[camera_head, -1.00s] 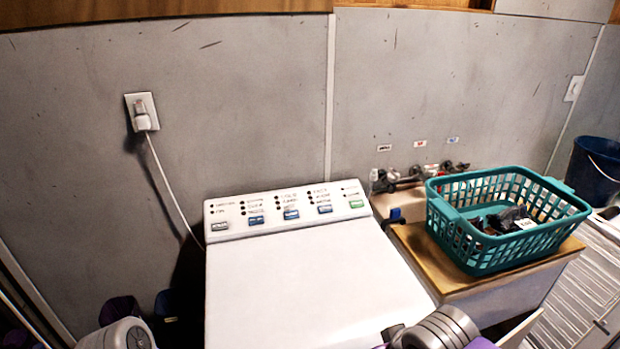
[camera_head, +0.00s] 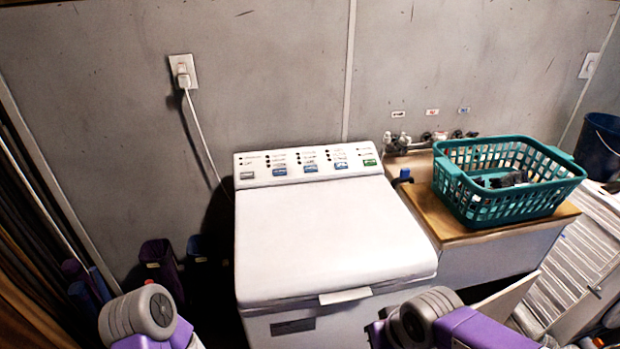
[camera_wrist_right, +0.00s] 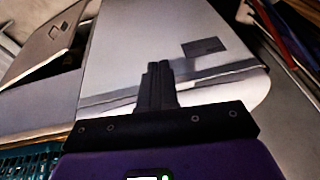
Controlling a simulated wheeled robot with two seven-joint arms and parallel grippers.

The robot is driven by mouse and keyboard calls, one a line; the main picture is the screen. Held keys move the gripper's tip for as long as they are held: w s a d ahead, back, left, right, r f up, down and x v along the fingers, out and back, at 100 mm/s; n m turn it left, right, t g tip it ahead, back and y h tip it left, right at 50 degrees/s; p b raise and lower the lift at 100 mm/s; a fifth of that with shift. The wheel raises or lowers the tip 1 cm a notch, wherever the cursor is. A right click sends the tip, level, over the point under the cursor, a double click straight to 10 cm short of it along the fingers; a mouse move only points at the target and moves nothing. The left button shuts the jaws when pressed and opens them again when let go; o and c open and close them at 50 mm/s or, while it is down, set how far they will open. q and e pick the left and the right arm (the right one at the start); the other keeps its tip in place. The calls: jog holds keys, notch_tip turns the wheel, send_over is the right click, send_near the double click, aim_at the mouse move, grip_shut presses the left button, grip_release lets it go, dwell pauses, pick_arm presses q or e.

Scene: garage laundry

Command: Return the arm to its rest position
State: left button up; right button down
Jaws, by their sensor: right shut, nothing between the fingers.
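In the wrist view my right gripper (camera_wrist_right: 159,68) is shut and empty, its two dark fingers pressed together. Behind its fingers shows the white washing machine (camera_wrist_right: 160,30), with its dark front label to the right. I cannot tell how far the fingertips are from the machine. In the head view my right arm (camera_head: 432,322) comes up at the bottom, in front of the machine's right side; its gripper does not show there. My left arm (camera_head: 142,315) shows at the bottom left; its gripper is out of view.
The washing machine (camera_head: 330,240) stands in the middle with its lid closed. A teal basket (camera_head: 510,200) with dark items sits on a wooden top (camera_head: 450,228) to its right. White louvred panels (camera_head: 575,290) stand at the far right. Purple containers (camera_head: 160,265) are on the left.

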notch_tip(320, 180, down, 12)
jog(key=w+a+m+g+y, duration=0.1)
jog(key=a+y, duration=0.1)
jog(key=a, duration=0.1)
jog(key=s+f+m, duration=0.2)
jog(key=s+f, duration=0.2)
jog(key=f, duration=0.7)
jog(key=s+f+m+g, duration=0.1)
jog(key=s+f, duration=0.4)
jog(key=f, duration=0.6)
jog(key=shift+a+f+m+g, duration=0.15)
jog(key=shift+a+m+g, duration=0.15)
jog(key=shift+a+m, duration=0.15)
